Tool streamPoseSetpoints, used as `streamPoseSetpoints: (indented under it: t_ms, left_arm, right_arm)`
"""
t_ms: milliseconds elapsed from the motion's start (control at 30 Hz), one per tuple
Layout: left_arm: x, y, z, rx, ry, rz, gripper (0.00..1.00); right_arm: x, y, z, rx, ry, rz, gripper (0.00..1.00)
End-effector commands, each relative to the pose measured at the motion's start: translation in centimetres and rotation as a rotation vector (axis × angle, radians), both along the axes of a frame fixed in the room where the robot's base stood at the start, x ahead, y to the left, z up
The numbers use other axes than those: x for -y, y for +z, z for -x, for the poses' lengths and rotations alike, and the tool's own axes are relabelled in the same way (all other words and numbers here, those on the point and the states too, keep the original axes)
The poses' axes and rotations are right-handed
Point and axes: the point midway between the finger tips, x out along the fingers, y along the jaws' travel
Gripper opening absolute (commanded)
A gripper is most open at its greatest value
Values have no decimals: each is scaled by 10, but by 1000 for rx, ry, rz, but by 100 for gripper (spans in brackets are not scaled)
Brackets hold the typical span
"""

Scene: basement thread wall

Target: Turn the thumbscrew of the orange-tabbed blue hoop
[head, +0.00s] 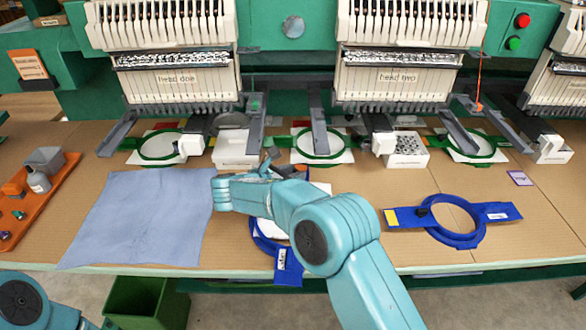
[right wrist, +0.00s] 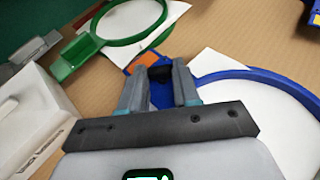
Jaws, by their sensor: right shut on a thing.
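The orange-tabbed blue hoop lies on the table in the middle. In the head view my right arm covers much of it, and a blue part of its ring (head: 262,238) shows below the arm. In the right wrist view its blue ring (right wrist: 255,75) curves over white material, and its orange tab (right wrist: 148,60) shows just beyond my fingertips. My right gripper (right wrist: 160,85) is shut on the black thumbscrew (right wrist: 161,73), one finger on each side. In the head view the right gripper (head: 270,165) is small and partly hidden. My left gripper is out of view.
A yellow-tabbed blue hoop (head: 453,236) lies at the right. A blue cloth (head: 145,215) covers the left of the table, beside an orange tray (head: 45,205). Green hoops (head: 320,157) and white boxes (head: 237,160) stand behind, under the embroidery heads.

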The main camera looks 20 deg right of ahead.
Motion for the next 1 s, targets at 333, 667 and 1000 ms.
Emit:
streamPoseSetpoints:
  t_ms: [333, 667, 1000]
  left_arm:
    - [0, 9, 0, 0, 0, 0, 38]
    - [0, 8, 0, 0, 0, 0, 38]
    - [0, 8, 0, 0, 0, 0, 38]
  right_arm:
    - [0, 0, -1, -1, -69, 0, 1]
    - [-1, 0, -1, -1, -70, 0, 1]
    - [0, 0, -2, 0, -69, 0, 57]
